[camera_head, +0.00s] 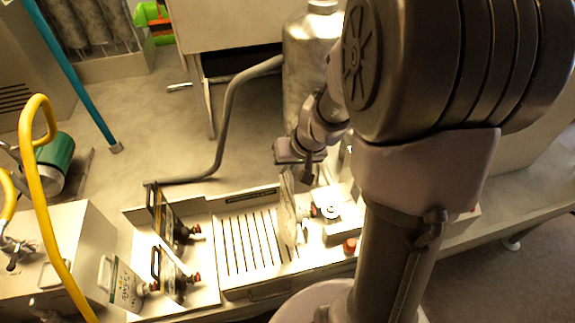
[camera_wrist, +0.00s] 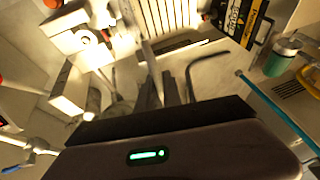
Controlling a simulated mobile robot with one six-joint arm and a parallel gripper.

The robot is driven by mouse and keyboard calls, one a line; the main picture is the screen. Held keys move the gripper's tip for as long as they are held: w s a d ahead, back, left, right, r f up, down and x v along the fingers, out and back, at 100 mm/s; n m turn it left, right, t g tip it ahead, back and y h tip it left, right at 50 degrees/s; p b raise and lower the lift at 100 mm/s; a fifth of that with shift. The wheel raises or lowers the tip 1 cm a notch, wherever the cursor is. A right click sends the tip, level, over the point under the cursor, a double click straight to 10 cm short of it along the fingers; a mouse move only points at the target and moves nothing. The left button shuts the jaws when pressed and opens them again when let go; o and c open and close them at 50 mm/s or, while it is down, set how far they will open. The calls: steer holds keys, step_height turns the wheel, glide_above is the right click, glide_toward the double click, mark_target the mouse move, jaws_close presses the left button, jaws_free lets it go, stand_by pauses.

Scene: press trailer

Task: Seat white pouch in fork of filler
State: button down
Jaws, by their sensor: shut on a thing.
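My gripper (camera_head: 304,172) is shut on the top edge of the white pouch (camera_head: 288,208), which hangs upright, seen nearly edge-on, at the right end of the slatted tray. The pouch shows as a thin pale strip between the fingers in the wrist view (camera_wrist: 152,62). A small red-tipped fitting at its right side points toward the filler (camera_head: 338,222), a pale block with a round knob on top. The filler also shows at upper left in the wrist view (camera_wrist: 88,42). The fork is not clearly visible, so I cannot tell whether the pouch touches it.
The slatted tray (camera_head: 236,284) is empty left of the pouch. Two dark pouches (camera_head: 170,222) and a pale pouch (camera_head: 126,288) with red caps stand farther left. A red button (camera_head: 350,244) sits in front of the filler. A metal tank (camera_head: 308,60) stands behind. My arm hides the right side.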

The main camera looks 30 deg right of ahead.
mark_target(287, 183)
steer(key=shift+f+b, duration=2.7)
steer(key=shift+b, duration=0.2)
steer(key=shift+f+b, duration=0.6)
steer(key=shift+b, duration=0.1)
steer(key=c, duration=1.4)
jaws_free()
steer(key=shift+c, duration=0.2)
steer(key=p+v, duration=0.5)
steer(key=v, duration=1.2)
steer(key=s+a+f+b, duration=0.5)
steer(key=a+f+b, duration=0.3)
steer(key=b, duration=0.2)
steer(key=s+a+f+y+b, duration=0.1)
steer(key=s+a+f+b, duration=0.4)
steer(key=a+f+b, duration=0.3)
steer(key=shift+a+m+t+b, duration=0.4)
steer(key=shift+a+b, duration=0.25)
steer(key=shift+b, duration=0.2)
